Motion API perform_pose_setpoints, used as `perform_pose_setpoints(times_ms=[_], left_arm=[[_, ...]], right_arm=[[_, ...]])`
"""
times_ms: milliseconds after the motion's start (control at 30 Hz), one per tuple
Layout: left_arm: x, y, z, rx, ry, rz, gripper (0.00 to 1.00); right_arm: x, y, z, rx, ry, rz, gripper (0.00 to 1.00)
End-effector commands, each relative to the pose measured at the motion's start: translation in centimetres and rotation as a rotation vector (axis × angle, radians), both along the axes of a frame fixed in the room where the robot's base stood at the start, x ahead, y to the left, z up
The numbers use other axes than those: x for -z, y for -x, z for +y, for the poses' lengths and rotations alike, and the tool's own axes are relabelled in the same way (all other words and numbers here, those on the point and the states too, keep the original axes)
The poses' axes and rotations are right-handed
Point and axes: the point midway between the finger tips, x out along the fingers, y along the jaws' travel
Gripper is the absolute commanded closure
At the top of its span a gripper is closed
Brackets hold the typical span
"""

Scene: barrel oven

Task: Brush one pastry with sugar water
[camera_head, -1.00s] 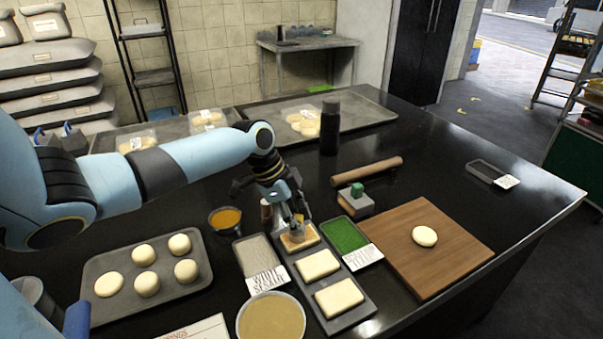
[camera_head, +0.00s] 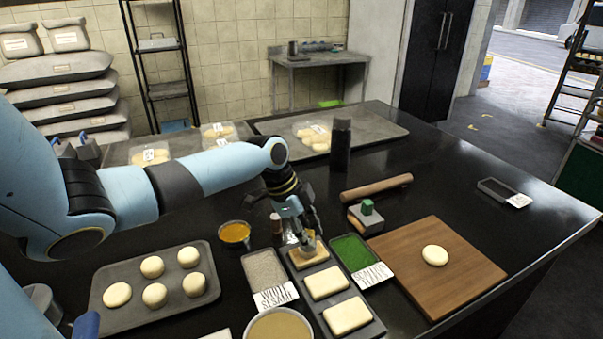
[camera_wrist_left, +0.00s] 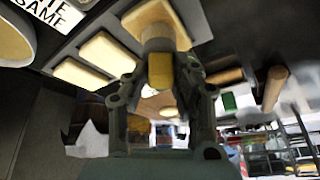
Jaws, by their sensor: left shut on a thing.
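My left gripper (camera_head: 305,235) is shut on a brush, whose yellow part (camera_wrist_left: 160,70) shows between the fingers in the left wrist view. The brush points down at the farthest of three rectangular pastries on a narrow grey tray (camera_head: 370,330). This farthest pastry (camera_head: 298,262) looks browner than the middle pastry (camera_head: 327,282) and the near pastry (camera_head: 347,315). The brush end is at its top; the exact contact is hard to see. A small bowl of orange liquid (camera_head: 234,233) and a larger bowl of tan liquid (camera_head: 279,327) stand to the left. My right gripper is out of view.
White sesame (camera_head: 264,268) and a green topping tray (camera_head: 351,252) flank the pastry tray. A tray of round buns (camera_head: 125,270) is at left. A wooden board (camera_head: 455,275) with one bun, a rolling pin (camera_head: 376,188) and a dark bottle (camera_head: 341,145) stand right and behind.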

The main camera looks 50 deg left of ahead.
Motion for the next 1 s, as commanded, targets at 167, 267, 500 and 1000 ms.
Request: perform_pose_setpoints(times_ms=[167, 267, 500, 1000], left_arm=[[0.1, -0.4, -0.2, 0.000, 0.002, 0.000, 1.00], [0.0, -0.9, -0.3, -0.001, 0.002, -0.001, 1.00], [0.0, -2.3, -0.7, -0.001, 0.001, 0.000, 1.00], [-0.3, -3.1, -0.9, 0.000, 0.000, 0.000, 1.00]], right_arm=[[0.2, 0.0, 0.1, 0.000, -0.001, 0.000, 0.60], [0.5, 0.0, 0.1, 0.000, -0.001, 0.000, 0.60], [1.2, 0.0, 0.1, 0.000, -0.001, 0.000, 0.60], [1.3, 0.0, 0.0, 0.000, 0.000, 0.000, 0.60]])
